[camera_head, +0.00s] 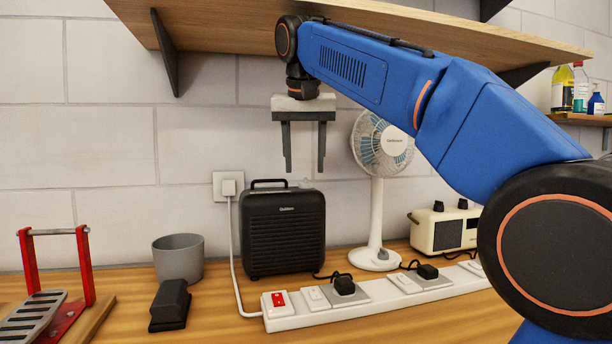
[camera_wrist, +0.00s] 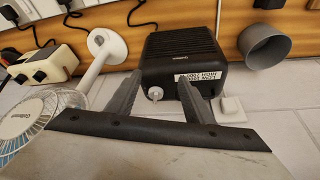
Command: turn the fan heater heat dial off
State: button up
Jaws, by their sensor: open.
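The fan heater (camera_head: 284,232) is a black ribbed box with a top handle, standing upright on the bench near the wall. In the wrist view, which is upside down, the heater (camera_wrist: 180,48) lies beyond my fingers. Its pale heat dial (camera_wrist: 155,93) shows on top beside a white label with HIGH and LOW printing; the dial's setting is too small to read. In the head view the dial (camera_head: 306,184) is a faint pale knob at the top right. My gripper (camera_head: 304,168) is open and empty, pointing down above the dial, apart from it. Its fingers also show in the wrist view (camera_wrist: 160,72).
A wooden shelf (camera_head: 230,30) hangs above my gripper. A white desk fan (camera_head: 377,205) stands close right of the heater. A power strip (camera_head: 330,308) with a red switch runs in front. A grey cup (camera_head: 178,260) and a cream appliance (camera_head: 445,229) stand either side.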

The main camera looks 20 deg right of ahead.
send_over(305, 179)
jog(key=s, duration=0.1)
jog(key=shift+a, duration=0.15)
jog(key=shift+x, duration=2.45)
jog(key=shift+s, duration=0.15)
